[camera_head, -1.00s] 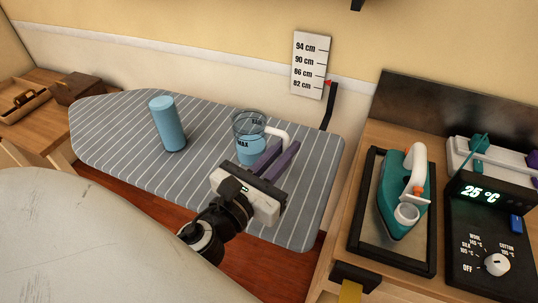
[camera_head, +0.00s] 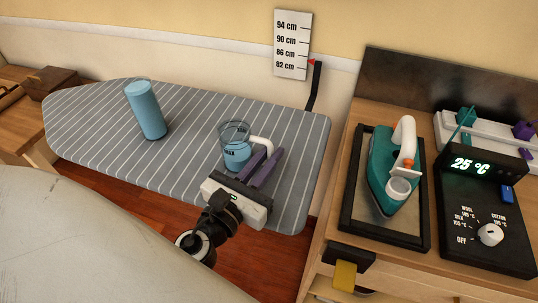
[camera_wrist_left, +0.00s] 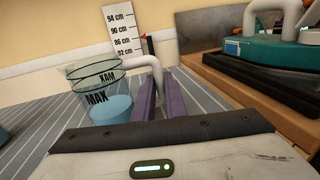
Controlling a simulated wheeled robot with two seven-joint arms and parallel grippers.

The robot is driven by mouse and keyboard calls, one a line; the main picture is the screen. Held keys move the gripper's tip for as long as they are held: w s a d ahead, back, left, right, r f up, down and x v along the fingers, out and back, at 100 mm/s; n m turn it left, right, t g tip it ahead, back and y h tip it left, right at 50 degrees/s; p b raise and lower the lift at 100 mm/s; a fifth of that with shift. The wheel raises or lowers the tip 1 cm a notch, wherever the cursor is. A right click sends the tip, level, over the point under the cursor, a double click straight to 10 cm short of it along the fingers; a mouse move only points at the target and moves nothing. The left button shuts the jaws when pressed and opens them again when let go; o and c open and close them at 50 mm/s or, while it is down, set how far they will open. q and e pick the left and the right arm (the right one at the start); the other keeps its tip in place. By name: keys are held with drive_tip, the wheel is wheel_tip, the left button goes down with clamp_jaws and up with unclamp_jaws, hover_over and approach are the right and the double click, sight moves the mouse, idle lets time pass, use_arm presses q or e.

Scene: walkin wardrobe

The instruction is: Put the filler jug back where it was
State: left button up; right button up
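The filler jug (camera_head: 235,150) is a clear cup with MAX marking, a white handle and blue water in it. It is over the striped ironing board (camera_head: 190,175), near its right end. My left gripper (camera_head: 264,165) has its two purple fingers on either side of the handle, closed on it. The left wrist view shows the jug (camera_wrist_left: 97,95) left of the fingers (camera_wrist_left: 157,98), with the handle between them. Whether the jug's base touches the board is unclear. My right gripper is not in view.
A blue cylinder (camera_head: 146,110) stands on the board's left part. Right of the board, a teal iron (camera_head: 391,170) rests on a dark-framed pad beside a control box (camera_head: 485,220) reading 25 °C. A height scale (camera_head: 292,45) is behind. The board's middle is clear.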

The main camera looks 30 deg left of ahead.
use_arm(q)
drive_tip(key=o, duration=0.4)
drive_tip(key=shift+c, duration=0.2)
drive_tip(key=shift+r, duration=0.15)
drive_tip(key=s, duration=0.3)
drive_tip(key=s+b, duration=0.1)
drive_tip(key=s, duration=0.3)
drive_tip(key=s+b, duration=0.1)
drive_tip(key=s, duration=0.2)
drive_tip(key=shift+s+d, duration=0.25)
drive_tip(key=shift+s, duration=0.1)
drive_tip(key=shift+s+b, duration=0.4)
drive_tip(key=shift+s, duration=0.15)
drive_tip(key=shift+s+r, duration=0.15)
